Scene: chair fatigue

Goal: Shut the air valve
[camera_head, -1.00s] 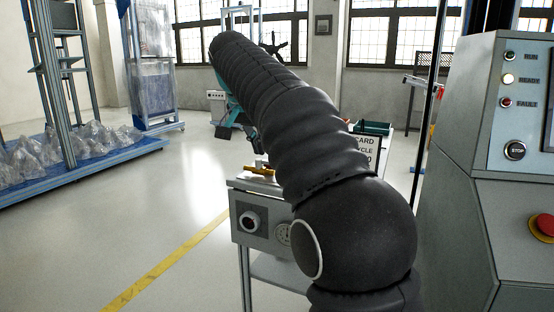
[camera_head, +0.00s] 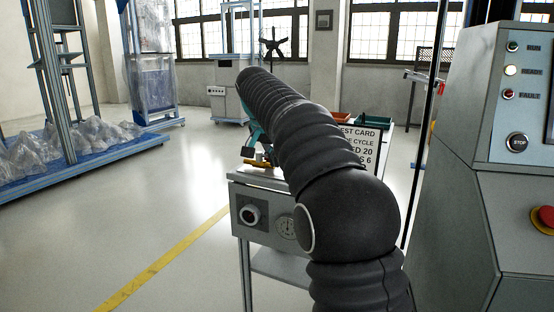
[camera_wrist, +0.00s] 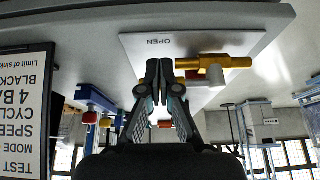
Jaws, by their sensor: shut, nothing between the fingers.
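The air valve is a brass fitting with a yellow-gold body (camera_wrist: 228,62) in the wrist view, which is upside down. It sits on a pale plate (camera_wrist: 150,45) marked OPEN. In the head view the brass valve (camera_head: 258,163) shows small on top of a grey cabinet (camera_head: 270,222). My gripper (camera_wrist: 160,66) is shut and empty, with its fingertips close beside the brass end. I cannot tell whether they touch it. In the head view my arm hides most of the gripper and part of the cabinet top.
A test card (camera_head: 362,150) stands right of the valve, with orange and green bins (camera_head: 345,118) behind. A grey control console (camera_head: 490,210) with a red button (camera_head: 545,220) stands close on the right.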

